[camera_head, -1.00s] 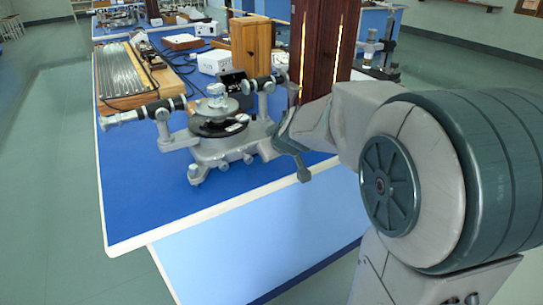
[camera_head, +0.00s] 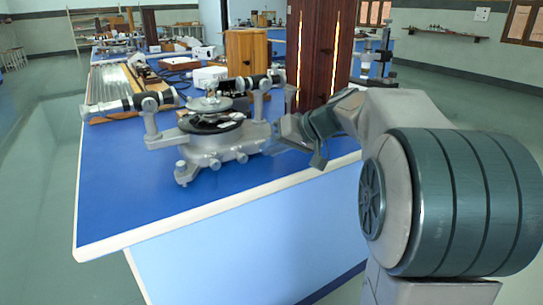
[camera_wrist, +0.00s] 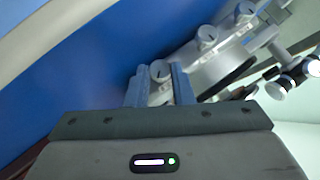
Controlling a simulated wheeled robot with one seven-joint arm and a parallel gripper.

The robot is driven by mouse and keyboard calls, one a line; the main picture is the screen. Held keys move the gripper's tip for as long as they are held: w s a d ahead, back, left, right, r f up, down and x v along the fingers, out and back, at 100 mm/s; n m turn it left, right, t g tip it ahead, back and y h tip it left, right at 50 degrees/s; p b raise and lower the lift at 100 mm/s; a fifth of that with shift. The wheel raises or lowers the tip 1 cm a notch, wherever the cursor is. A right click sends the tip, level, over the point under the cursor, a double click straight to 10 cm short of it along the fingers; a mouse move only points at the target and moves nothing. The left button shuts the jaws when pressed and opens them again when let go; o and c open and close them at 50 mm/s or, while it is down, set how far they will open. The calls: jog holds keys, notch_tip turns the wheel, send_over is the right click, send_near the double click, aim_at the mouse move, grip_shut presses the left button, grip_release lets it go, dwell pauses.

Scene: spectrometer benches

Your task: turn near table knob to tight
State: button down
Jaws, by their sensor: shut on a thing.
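The grey spectrometer (camera_head: 215,140) stands on the near blue table (camera_head: 200,205), with a dark round plate and two telescope tubes. My gripper (camera_head: 285,138) is at its right side, and its fingertips are hard to make out there. In the wrist view, my gripper (camera_wrist: 160,88) has its two blue-grey fingers on either side of a small round knob (camera_wrist: 159,71) with a dark mark on its face. The gripper is shut on this knob. Two similar knobs (camera_wrist: 207,36) (camera_wrist: 244,10) sit farther along the grey base, clear of the fingers.
A dark wooden post (camera_head: 318,55) rises close behind my gripper. A wooden box (camera_head: 246,57), a white box (camera_head: 210,76) and a ribbed board (camera_head: 112,88) lie behind the spectrometer. The table's front left is bare.

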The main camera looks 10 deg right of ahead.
jog(key=m+y, duration=0.1)
jog(key=y+b, duration=0.1)
jog(key=m+y, duration=0.1)
jog(key=y, duration=0.1)
jog(key=shift+d+f+m, duration=0.3)
jog(key=shift+f, duration=0.1)
dwell(0.5)
jog(key=c, duration=1.3)
grip_release()
jog(key=shift+o, duration=0.2)
jog(key=p+v, duration=0.3)
jog(key=v, duration=1)
jog(key=shift+d, duration=0.45)
